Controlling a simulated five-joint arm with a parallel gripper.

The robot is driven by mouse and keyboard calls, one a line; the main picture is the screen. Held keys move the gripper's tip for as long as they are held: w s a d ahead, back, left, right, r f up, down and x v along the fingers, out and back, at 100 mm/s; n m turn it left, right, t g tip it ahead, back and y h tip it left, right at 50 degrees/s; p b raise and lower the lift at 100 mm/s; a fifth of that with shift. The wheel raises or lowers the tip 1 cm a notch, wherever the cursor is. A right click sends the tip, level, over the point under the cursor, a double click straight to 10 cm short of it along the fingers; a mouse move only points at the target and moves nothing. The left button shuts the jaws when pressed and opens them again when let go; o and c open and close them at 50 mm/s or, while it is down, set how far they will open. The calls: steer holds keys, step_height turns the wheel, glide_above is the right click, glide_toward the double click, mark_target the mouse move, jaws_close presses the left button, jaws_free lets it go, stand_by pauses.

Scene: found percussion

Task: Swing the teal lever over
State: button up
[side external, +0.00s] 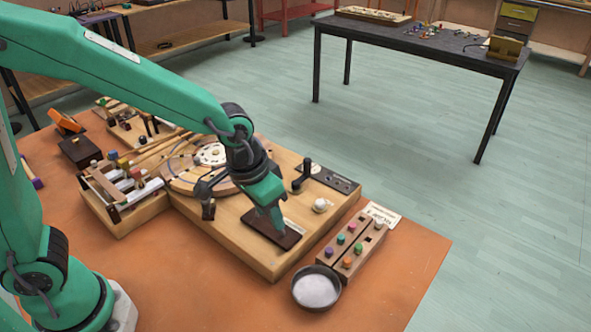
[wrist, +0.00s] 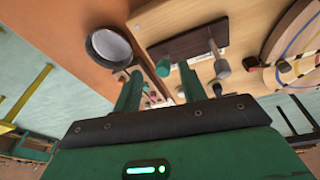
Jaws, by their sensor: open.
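My gripper (side external: 272,222) hangs low over a dark plate (side external: 288,241) on the wooden board. In the wrist view my gripper (wrist: 159,77) has its two green fingers apart, with nothing clearly held between them. The same dark plate (wrist: 178,46) lies above the right finger there. A pale rod with a grey knob (wrist: 222,68) rises from the plate. A small teal knob (wrist: 163,68) shows between the fingertips. I cannot tell whether it belongs to the lever or to a peg. In the side view my fingers hide any teal lever.
A dark bowl with white contents (side external: 316,288) and a block of coloured pegs (side external: 351,243) stand right of the board. A black crank (side external: 302,176) and a white knob (side external: 321,205) are on the board. A round wooden disc (side external: 180,180) lies behind. The orange table front (side external: 190,285) is clear.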

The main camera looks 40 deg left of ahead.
steer(key=v, duration=0.4)
steer(key=shift+s+r, duration=0.1)
steer(key=shift+r, duration=0.1)
steer(key=shift+a, duration=0.1)
steer(key=s+a+r+n+t, duration=0.1)
steer(key=s+a+r, duration=0.2)
steer(key=s+a, duration=0.2)
steer(key=s+a+r+n+t+y, duration=0.1)
steer(key=s+a+r, duration=0.3)
steer(key=a, duration=0.5)
steer(key=shift+s+a+t, duration=0.3)
steer(key=shift+s+t, duration=0.3)
steer(key=shift+s, duration=0.45)
steer(key=shift+r, duration=0.15)
